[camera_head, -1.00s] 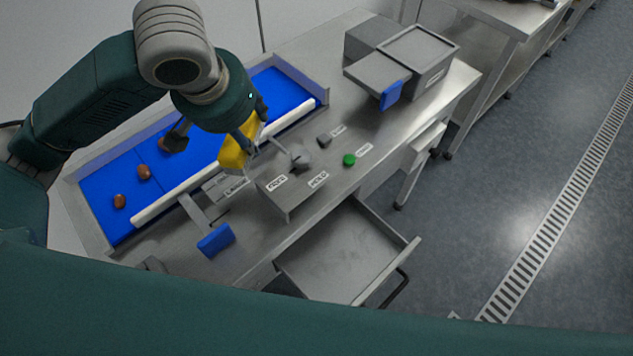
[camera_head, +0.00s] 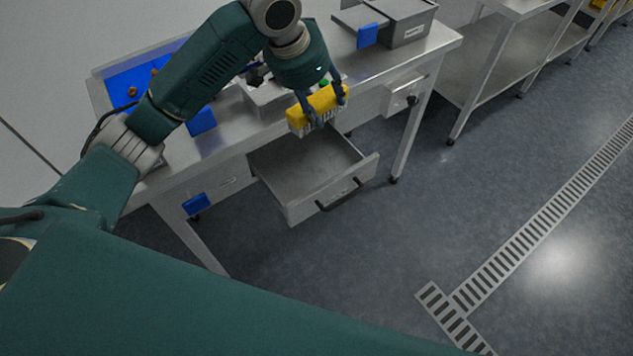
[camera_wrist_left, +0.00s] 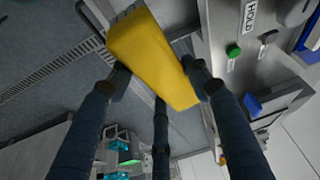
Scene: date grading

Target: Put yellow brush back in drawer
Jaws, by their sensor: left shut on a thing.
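The yellow brush (camera_head: 312,108) is held in my left gripper (camera_head: 327,103), bristles facing down, above the back part of the open drawer. In the left wrist view the yellow block of the brush (camera_wrist_left: 150,55) sits between the dark fingers of my left gripper (camera_wrist_left: 160,84). The drawer (camera_head: 312,178) is a grey metal box pulled out from under the table, with a dark handle on its front. The part of its inside that shows looks empty. The brush and gripper hide some of the table edge behind. My right gripper is not in view.
The steel table holds a blue belt (camera_head: 128,88) with brown dates at the left and grey bins with a blue flap (camera_head: 367,36) at the back right. A green button (camera_wrist_left: 233,51) shows in the wrist view. Open floor (camera_head: 420,230) lies right of the drawer.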

